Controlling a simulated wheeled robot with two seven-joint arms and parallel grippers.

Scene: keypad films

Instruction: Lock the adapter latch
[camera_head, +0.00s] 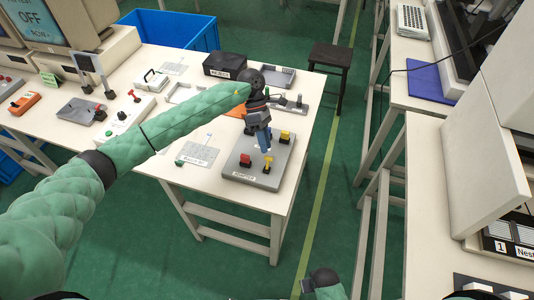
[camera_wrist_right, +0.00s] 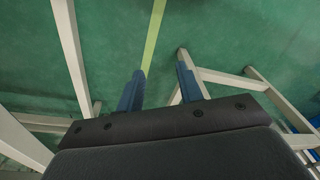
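The adapter (camera_head: 240,171) is a flat grey box with a label on its front edge, near the front right corner of the white table. A red part (camera_head: 245,161) is at its left, a yellow upright part (camera_head: 267,164) at its front and a yellow part (camera_head: 285,136) at its back right. My left gripper (camera_head: 266,149) points down over the adapter, its blue fingertips just behind the front yellow part. I cannot tell whether it touches anything, and its finger gap is hidden. My right gripper (camera_wrist_right: 160,88) is open and empty above the floor, low in the head view (camera_head: 322,284).
A card (camera_head: 198,154) lies left of the adapter. A black box (camera_head: 225,65), a grey tray (camera_head: 277,77) and other devices stand farther back. A black stool (camera_head: 331,57) is behind the table. Green floor separates it from the right-hand benches.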

